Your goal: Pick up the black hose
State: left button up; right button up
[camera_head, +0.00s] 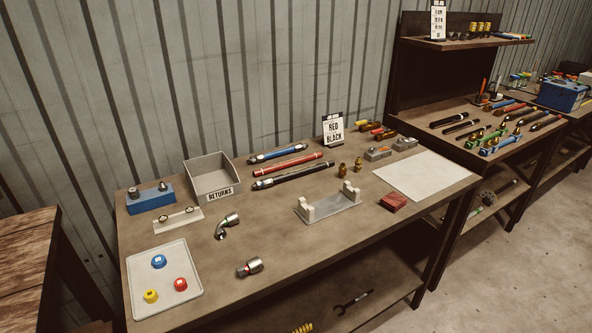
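The black hose (294,175) lies flat on the wooden workbench (262,214), toward the back middle. It has silvery end fittings and is the nearest of three hoses lying roughly parallel. A red hose (288,165) lies just behind it, and a blue hose (277,153) lies behind the red one. A small sign (333,130) behind them reads RED and BLACK. Neither of my grippers shows in the head view.
A grey RETURNS bin (211,182) stands left of the hoses. A light cradle (328,203) with two upright supports, brass fittings (342,169) and a red block (393,202) sit to the right. A white tray (165,304) with coloured caps is at front left.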

aim_at(278, 179)
jog(key=u, duration=0.75)
jog(key=l+u, duration=1.1)
jog(key=u, duration=0.15)
jog(key=l+u, duration=0.1)
jog(key=l, duration=0.45)
jog(key=k+l+u, duration=0.15)
jog(key=l, duration=0.35)
jog(key=l+u, duration=0.1)
jog(key=l, duration=0.45)
